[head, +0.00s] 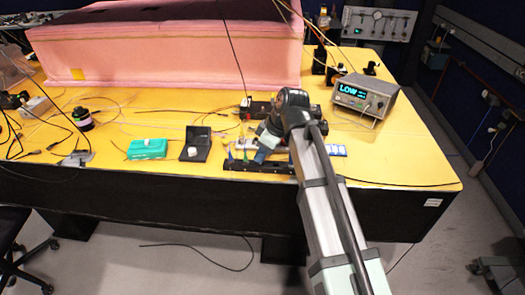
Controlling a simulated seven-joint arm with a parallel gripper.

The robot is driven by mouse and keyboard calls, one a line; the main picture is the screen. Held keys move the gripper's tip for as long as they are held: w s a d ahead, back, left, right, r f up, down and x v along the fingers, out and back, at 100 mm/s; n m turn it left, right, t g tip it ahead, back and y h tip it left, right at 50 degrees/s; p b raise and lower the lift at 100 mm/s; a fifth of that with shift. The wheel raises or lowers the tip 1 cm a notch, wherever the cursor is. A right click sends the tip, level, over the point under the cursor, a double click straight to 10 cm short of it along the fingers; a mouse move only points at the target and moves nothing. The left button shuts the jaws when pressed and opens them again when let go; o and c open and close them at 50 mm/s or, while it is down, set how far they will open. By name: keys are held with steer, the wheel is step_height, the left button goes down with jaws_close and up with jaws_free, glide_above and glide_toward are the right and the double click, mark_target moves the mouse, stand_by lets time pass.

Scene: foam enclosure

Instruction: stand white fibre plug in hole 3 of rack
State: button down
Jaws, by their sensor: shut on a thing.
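The rack (250,166) is a low black bar along the front edge of the yellow table, right of centre. My gripper (258,156) reaches down to the rack from the upper right, at the end of my arm. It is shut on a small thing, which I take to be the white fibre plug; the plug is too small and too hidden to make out. I cannot tell whether it is above a hole or in one. The hole numbers cannot be read.
An open black case (197,145) with a white round item and a green box (147,149) lie left of the rack. A grey meter reading LOW (364,97) stands at the back right. A pink foam enclosure (165,58) fills the back. Thin cables cross the table.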

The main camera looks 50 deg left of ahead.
steer(key=shift+f, duration=0.65)
steer(key=c, duration=0.9)
jaws_free()
steer(key=shift+c, duration=0.2)
steer(key=v, duration=1.4)
steer(key=shift+f, duration=0.1)
